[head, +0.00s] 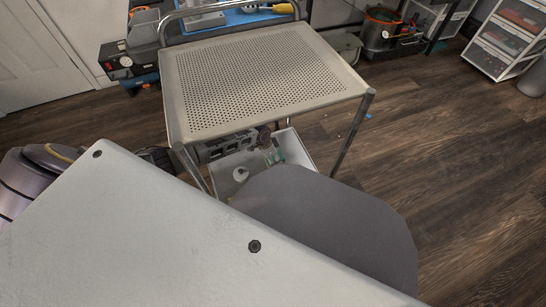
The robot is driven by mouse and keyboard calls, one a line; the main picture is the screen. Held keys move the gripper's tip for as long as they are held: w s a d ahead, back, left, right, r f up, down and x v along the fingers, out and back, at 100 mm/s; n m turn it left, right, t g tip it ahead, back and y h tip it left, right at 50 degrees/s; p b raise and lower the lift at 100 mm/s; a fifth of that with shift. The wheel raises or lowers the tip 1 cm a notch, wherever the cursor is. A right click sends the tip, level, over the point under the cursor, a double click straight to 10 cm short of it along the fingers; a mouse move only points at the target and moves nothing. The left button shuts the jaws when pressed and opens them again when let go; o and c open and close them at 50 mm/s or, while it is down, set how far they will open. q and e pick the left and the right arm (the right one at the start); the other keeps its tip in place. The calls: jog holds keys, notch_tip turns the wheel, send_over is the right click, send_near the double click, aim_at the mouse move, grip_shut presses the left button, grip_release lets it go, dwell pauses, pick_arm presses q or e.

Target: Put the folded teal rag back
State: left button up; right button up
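I cannot make out a folded teal rag for certain. A small teal-green patch (273,156) shows among the things in the lower tray (298,148) of the metal cart, too small to name. The cart's perforated top shelf (262,75) is bare. A dark part that looks like my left gripper (158,157) shows beside the cart's near left corner, mostly hidden behind a pale panel; its fingers cannot be seen. My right gripper is not in view.
A large pale panel (150,235) with dark bolts fills the lower left. A grey rounded shape (330,220) covers part of the lower tray. Equipment (125,62) stands behind the cart at left. A white drawer rack (510,35) stands far right. The wooden floor at right is mostly clear.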

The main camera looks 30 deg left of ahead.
pick_arm(q)
jog(key=shift+s+f, duration=0.25)
jog(key=shift+f, duration=0.2)
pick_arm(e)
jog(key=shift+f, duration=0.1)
pick_arm(q)
jog(key=o, duration=1)
jog(key=shift+w+f, duration=0.1)
jog(key=shift+f, duration=0.25)
jog(key=shift+o, duration=0.2)
jog(key=shift+r, duration=0.1)
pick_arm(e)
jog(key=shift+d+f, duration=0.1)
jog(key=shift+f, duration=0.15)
pick_arm(q)
jog(key=shift+r, duration=0.15)
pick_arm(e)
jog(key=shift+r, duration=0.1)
pick_arm(q)
jog(key=shift+r, duration=0.7)
jog(key=p+v, duration=0.6)
jog(key=v, duration=0.6)
jog(key=shift+p, duration=0.3)
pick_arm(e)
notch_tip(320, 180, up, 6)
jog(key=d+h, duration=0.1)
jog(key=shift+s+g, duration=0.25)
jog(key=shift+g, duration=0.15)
